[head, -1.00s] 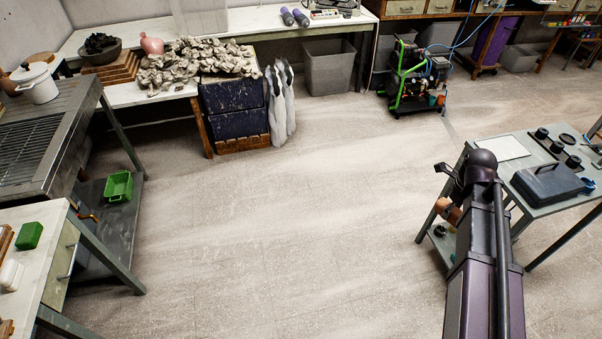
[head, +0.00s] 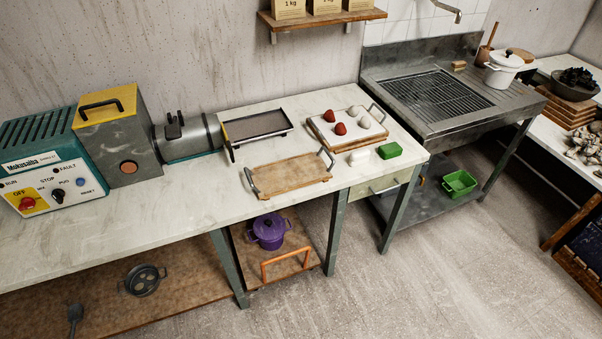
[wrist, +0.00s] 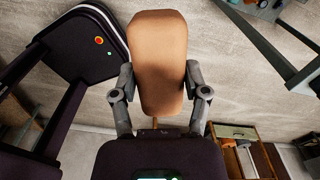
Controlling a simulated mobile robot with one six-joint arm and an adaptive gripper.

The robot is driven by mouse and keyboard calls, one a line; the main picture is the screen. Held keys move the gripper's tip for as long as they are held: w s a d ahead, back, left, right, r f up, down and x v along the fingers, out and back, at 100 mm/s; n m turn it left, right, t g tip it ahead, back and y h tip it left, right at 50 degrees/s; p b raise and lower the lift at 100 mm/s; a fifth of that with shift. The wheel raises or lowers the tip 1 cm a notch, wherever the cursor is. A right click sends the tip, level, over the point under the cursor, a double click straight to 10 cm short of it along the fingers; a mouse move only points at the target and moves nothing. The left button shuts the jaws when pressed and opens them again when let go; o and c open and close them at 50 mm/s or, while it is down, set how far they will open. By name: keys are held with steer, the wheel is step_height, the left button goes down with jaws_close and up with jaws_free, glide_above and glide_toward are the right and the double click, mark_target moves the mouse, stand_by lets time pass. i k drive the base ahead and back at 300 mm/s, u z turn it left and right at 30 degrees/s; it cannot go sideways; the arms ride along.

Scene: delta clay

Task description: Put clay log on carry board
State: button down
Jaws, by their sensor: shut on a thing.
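My gripper (wrist: 159,72) is shut on the clay log (wrist: 157,40), a tan, rounded block between the two grey fingers in the wrist view. Neither the gripper nor the log shows in the head view. The carry board (head: 290,176) is a flat wooden board with a grey handle at each end. It lies bare near the front edge of the pale workbench (head: 190,213) in the head view.
Behind the board are a dark tray (head: 256,125) and a teal and grey machine (head: 125,150). To its right are a board (head: 352,140) with red and white balls, a white block (head: 359,158) and a green block (head: 390,150). Open floor (head: 440,260) lies in front.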

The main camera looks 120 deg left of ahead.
mark_target(291, 173)
steer(key=u, duration=0.7)
steer(key=k, duration=0.1)
steer(key=u, duration=2.9)
steer(key=i, duration=0.65)
steer(key=z, duration=0.05)
